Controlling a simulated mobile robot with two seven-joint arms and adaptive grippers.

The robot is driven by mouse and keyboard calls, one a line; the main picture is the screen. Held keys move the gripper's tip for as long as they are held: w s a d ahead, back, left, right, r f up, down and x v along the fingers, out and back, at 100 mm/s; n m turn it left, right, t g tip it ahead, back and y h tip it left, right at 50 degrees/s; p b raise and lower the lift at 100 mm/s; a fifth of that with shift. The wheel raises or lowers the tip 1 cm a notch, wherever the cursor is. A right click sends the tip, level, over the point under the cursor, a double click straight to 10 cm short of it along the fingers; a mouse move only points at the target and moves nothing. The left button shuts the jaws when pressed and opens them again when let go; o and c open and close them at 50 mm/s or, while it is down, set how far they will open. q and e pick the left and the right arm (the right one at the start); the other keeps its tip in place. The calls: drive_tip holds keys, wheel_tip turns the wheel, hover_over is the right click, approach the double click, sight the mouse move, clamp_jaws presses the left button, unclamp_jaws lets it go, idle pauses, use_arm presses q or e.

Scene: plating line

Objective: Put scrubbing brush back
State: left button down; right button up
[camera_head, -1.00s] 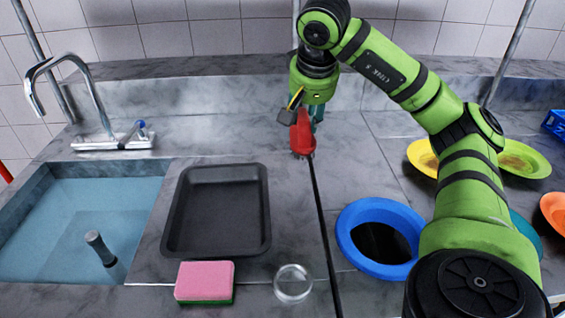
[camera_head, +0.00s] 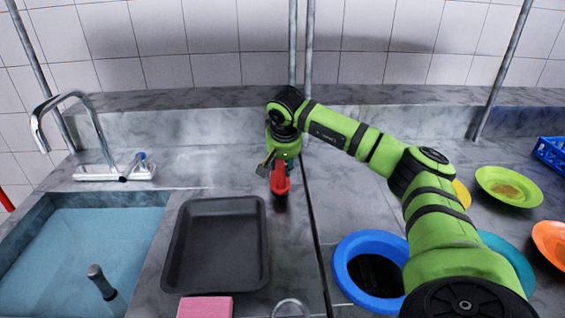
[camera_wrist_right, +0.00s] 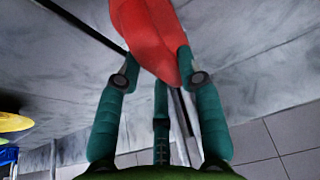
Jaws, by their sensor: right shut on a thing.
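The red scrubbing brush (camera_head: 280,181) is in my right gripper (camera_head: 281,165), over the back of the counter just left of the dark seam. In the right wrist view the red body (camera_wrist_right: 150,35) sits between the green fingers (camera_wrist_right: 158,80), which close on it from both sides. Its underside is hidden, and I cannot tell whether it touches the counter. My left gripper is in neither current view.
A black tray (camera_head: 180,240) lies left of the seam, beside the water-filled sink (camera_head: 100,235) with its tap (camera_head: 75,110). A pink sponge (camera_head: 205,307) and a glass (camera_head: 290,307) are at the front. A blue-rimmed hole (camera_head: 345,265) and plates (camera_head: 508,186) are right.

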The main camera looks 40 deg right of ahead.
drive_tip(key=shift+f, duration=0.25)
drive_tip(key=shift+f, duration=0.15)
drive_tip(key=o, duration=1)
drive_tip(key=shift+r, duration=0.25)
drive_tip(key=b+v, duration=0.1)
drive_tip(key=v, duration=1.1)
drive_tip(key=shift+f, duration=0.1)
